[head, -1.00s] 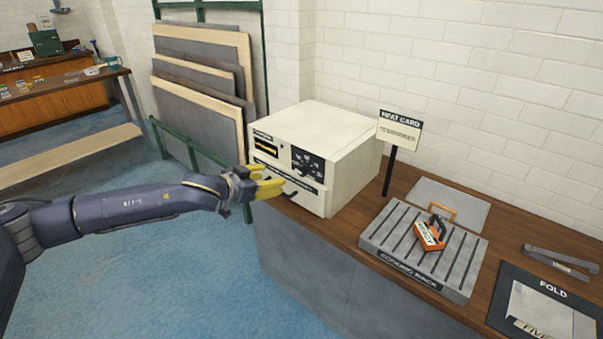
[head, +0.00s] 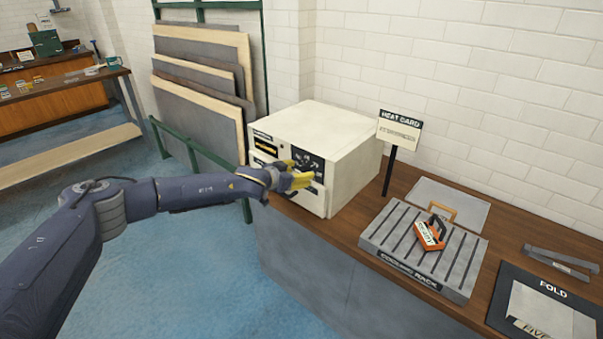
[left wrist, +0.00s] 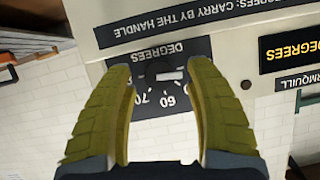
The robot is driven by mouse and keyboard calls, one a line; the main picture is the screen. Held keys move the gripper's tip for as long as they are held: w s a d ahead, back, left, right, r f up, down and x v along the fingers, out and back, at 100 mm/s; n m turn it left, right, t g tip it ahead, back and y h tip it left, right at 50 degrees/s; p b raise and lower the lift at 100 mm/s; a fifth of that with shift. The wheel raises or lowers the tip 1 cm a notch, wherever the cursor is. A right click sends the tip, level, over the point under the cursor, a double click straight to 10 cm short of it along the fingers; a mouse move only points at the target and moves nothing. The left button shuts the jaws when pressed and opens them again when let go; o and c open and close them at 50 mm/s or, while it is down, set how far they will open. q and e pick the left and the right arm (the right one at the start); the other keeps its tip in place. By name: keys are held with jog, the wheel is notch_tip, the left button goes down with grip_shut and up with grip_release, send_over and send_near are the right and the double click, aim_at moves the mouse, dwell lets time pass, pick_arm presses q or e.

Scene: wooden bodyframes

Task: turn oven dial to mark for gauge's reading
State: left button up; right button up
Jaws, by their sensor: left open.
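The oven (head: 315,145) is a cream box at the back left of the wooden counter. Its dial (left wrist: 162,73) shows upside down in the left wrist view, a dark knob with a pale pointer bar on a black panel marked DEGREES, with 60 and 70 legible. My left gripper (head: 300,174) has yellow fingers and is in front of the oven's dial panel (head: 309,160). In the left wrist view the fingers (left wrist: 163,80) are open, one on each side of the dial; I cannot tell whether they touch it. The heat card (head: 399,130) stands on a post right of the oven; its small text is unreadable.
A cooling rack (head: 395,235) holds an orange gauge block (head: 430,233) with a dark handle, its face too small to read. Tongs (head: 560,262) and a FOLD mat (head: 505,290) lie to the right. Leaning boards (head: 200,120) stand left of the oven.

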pick_arm(q)
jog(key=shift+x, duration=0.8)
grip_shut()
